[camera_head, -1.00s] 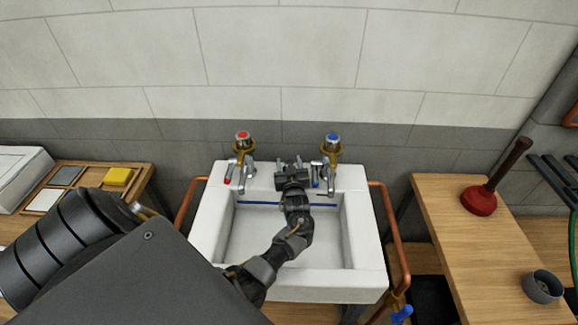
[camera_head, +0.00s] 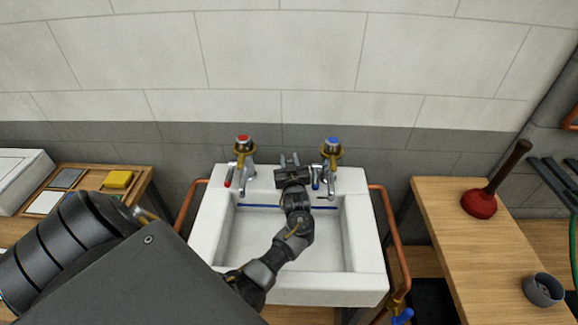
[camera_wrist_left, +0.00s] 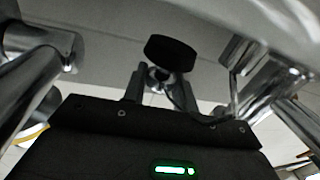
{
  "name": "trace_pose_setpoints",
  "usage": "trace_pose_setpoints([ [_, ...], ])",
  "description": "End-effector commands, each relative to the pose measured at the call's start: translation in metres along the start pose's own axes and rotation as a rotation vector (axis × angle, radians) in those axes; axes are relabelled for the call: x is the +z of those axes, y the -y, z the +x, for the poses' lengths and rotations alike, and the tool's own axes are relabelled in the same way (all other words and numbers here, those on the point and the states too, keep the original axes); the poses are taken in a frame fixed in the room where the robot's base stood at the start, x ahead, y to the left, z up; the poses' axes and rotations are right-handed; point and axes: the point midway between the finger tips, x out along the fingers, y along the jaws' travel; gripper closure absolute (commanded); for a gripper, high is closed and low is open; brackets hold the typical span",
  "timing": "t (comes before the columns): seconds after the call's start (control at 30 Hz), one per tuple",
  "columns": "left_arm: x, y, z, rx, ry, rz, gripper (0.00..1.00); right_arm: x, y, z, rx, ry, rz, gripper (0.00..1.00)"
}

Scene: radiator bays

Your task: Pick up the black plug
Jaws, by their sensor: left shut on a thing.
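The black plug (camera_wrist_left: 171,52) shows in the left wrist view as a dark round disc with a metal fitting below it. It sits at the tips of my left gripper (camera_wrist_left: 160,82), between the two fingers, which are shut on it. In the head view my left gripper (camera_head: 290,160) is over the back ledge of the white sink (camera_head: 208,235), between the two taps. The plug cannot be made out in the head view, where the gripper and wrist hide that spot. My right gripper is not in view.
A red-topped tap (camera_head: 243,158) and a blue-topped tap (camera_head: 332,160) stand close on either side of the gripper. Copper pipes (camera_head: 392,240) flank the sink. A plunger (camera_head: 479,203) and a grey cup (camera_head: 543,289) stand on the right bench. The basin is clear below my arm.

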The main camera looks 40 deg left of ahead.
Motion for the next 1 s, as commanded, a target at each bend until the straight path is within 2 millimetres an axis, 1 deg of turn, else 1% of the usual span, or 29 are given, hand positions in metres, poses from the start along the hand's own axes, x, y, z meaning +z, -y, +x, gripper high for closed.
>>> trace_pose_setpoints([
  [0.17, -0.038, -0.004, 0.000, 0.000, -0.005, -0.006, 0.95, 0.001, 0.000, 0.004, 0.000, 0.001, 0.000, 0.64],
  [0.4, -0.101, -0.009, 0.000, 0.000, -0.004, -0.007, 0.95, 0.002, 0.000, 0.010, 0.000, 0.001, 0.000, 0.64],
  [0.5, -0.121, -0.011, 0.000, 0.000, -0.005, -0.006, 0.95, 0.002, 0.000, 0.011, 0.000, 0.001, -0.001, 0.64],
  [0.6, -0.136, -0.013, 0.000, -0.001, -0.003, -0.005, 0.95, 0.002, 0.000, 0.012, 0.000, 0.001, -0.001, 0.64],
  [0.7, -0.145, -0.013, 0.000, -0.001, -0.002, -0.003, 0.95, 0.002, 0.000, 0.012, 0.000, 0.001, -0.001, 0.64],
  [0.83, -0.151, -0.014, 0.000, 0.000, -0.001, -0.001, 0.95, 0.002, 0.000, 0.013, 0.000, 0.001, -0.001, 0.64],
  [1.0, -0.152, -0.014, 0.000, 0.000, 0.000, -0.001, 0.95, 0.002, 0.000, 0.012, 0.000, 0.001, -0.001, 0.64],
])
